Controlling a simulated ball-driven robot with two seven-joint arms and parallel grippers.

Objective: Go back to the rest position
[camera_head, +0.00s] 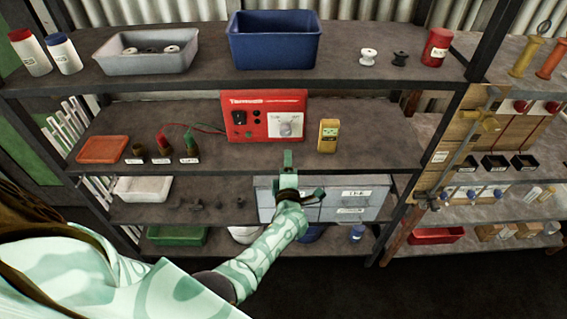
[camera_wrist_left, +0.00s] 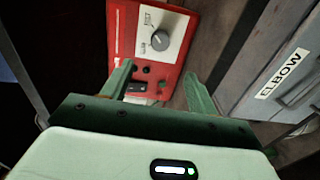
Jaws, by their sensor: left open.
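My left gripper (camera_head: 303,174) reaches in from the lower left and hangs in front of the shelf rack, just below the red box as seen from the head. In the left wrist view its green fingers (camera_wrist_left: 158,82) are apart with nothing between them. Beyond them stands the red box (camera_head: 262,128) with a white panel and grey knob; it also shows in the left wrist view (camera_wrist_left: 174,84). My right gripper is in neither view.
The grey drawer cabinet (camera_head: 345,205), one drawer labelled ELBOW, is close beside the gripper on the lower shelf. A yellow meter (camera_head: 327,136) stands right of the red box. An orange tray (camera_head: 103,149) is at left. The dark floor (camera_head: 420,295) shows clear at lower right.

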